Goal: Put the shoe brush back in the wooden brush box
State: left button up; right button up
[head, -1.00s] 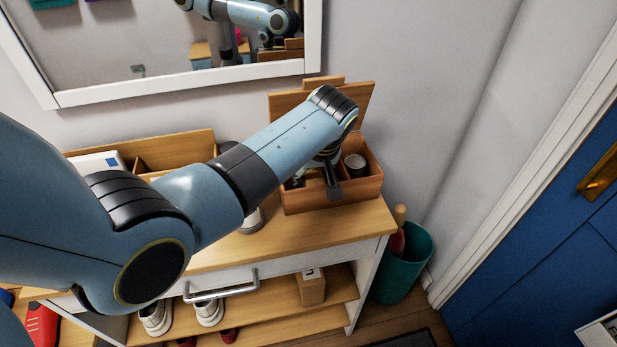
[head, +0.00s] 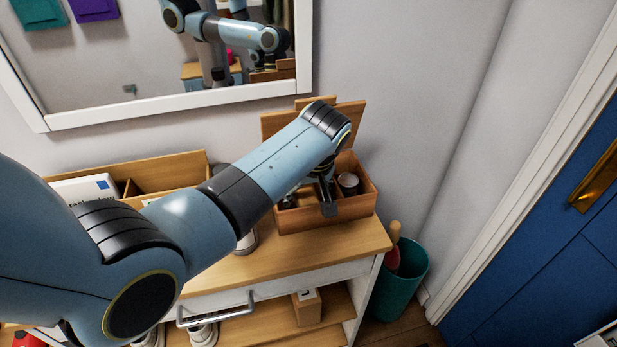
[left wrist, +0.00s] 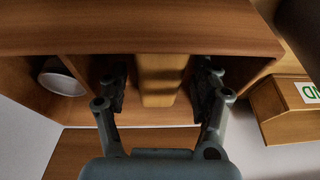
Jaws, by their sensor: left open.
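The wooden brush box (head: 345,208) stands open on the right end of the bench top, its lid raised at the back. My left gripper (head: 322,196) reaches down into it, and its fingers are largely hidden by my arm. In the left wrist view, the open left gripper (left wrist: 161,88) has one finger on each side of a lighter wooden block (left wrist: 160,78) inside the box. This block looks like the shoe brush, but its bristles are hidden. I cannot tell whether the fingers touch it. My right gripper is not in view.
A round tin (head: 348,182) sits in the box's right compartment. A wooden organiser (head: 165,165) stands at the back left. A teal bin (head: 400,285) stands right of the bench. A mirror (head: 180,100) hangs above. The bench top's front right is clear.

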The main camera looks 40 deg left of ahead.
pick_arm(q)
jog(key=v, duration=1.1)
jog(key=shift+p, duration=0.3)
